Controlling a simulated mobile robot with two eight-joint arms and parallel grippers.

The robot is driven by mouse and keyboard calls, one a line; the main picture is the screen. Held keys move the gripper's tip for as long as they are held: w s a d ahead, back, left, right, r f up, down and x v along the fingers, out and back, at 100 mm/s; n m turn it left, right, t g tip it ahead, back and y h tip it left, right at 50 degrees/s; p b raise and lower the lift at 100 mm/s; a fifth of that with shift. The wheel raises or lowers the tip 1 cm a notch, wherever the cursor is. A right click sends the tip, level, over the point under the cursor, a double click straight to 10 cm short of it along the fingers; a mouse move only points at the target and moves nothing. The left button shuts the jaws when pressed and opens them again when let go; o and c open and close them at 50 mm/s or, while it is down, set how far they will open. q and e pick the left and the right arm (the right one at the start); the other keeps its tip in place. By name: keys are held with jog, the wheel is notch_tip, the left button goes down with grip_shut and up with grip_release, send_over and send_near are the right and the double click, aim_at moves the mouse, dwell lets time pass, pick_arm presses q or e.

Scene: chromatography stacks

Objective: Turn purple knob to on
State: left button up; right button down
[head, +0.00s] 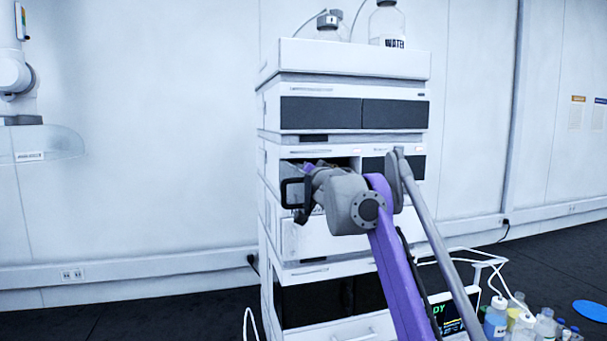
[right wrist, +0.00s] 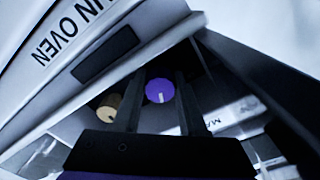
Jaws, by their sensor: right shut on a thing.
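The purple knob (right wrist: 160,90) shows in the right wrist view inside an opening of the instrument, with a white mark toward its lower edge. My right gripper (right wrist: 161,82) has one finger on each side of the knob and is shut on it. In the head view my right arm reaches in front of the chromatography stack (head: 355,61), with the gripper (head: 302,186) at the open dark bay on the stack's left side. The arm hides much of that bay, and I cannot clearly make out the knob there. My left gripper is not in view.
A tan knob (right wrist: 109,107) sits left of the purple one, below the column oven panel (right wrist: 105,54). Bottles (head: 388,24) stand on top of the stack. Several more bottles (head: 496,318) and tubing stand on the floor at right. The floor at left is clear.

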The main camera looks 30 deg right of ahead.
jog(key=shift+m, duration=0.6)
jog(key=shift+c, duration=2.3)
grip_release()
